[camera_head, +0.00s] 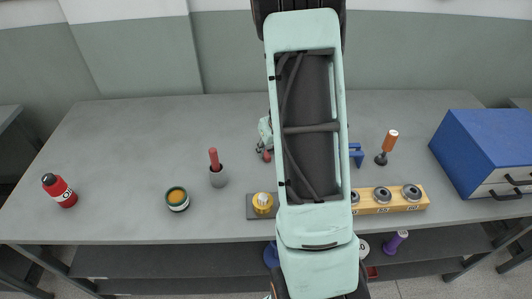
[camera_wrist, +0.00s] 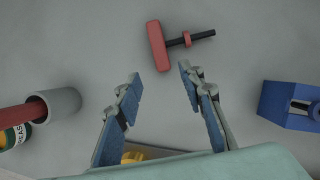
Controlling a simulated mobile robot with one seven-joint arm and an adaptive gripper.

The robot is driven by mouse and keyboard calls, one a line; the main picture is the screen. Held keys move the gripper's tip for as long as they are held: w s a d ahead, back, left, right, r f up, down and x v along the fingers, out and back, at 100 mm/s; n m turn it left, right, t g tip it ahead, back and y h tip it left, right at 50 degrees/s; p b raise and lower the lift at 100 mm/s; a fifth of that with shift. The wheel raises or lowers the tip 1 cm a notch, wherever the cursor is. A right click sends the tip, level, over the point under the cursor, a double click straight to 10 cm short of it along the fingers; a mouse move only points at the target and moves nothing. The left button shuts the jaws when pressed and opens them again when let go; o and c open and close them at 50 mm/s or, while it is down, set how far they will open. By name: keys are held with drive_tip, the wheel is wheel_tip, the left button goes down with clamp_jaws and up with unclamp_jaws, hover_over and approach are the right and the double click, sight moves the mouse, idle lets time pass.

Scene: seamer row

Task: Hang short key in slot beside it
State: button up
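A red T-handled key (camera_wrist: 158,46) with a short black shaft and a red collar lies on the table in the wrist view, its shaft pointing right. In the head view only a bit of red (camera_head: 267,156) shows beside my arm. A blue holder (camera_wrist: 284,100) with a dark opening stands to its right. The holder also shows partly behind my arm in the head view (camera_head: 357,152). My gripper (camera_wrist: 160,75) is open and empty, its fingertips just short of the key's handle. The arm hides most of the gripper in the head view.
A grey cup (camera_head: 218,179) with a red-handled tool and a grease can (camera_head: 177,200) stand left. A yellow round part (camera_head: 263,203) sits near the front edge. An orange-handled tool (camera_head: 391,139), a yellow block with rings (camera_head: 400,205) and a blue cabinet (camera_head: 478,150) are right.

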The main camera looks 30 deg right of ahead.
sight(267, 155)
drive_tip(key=shift+d+b+x, duration=0.1)
drive_tip(key=shift+b+x, duration=0.1)
drive_tip(key=shift+x, duration=1.3)
drive_tip(key=shift+d+b+x, duration=0.15)
drive_tip(key=shift+x, duration=1.4)
drive_tip(key=shift+w+r, duration=0.1)
drive_tip(key=shift+c, duration=0.2)
clamp_jaws()
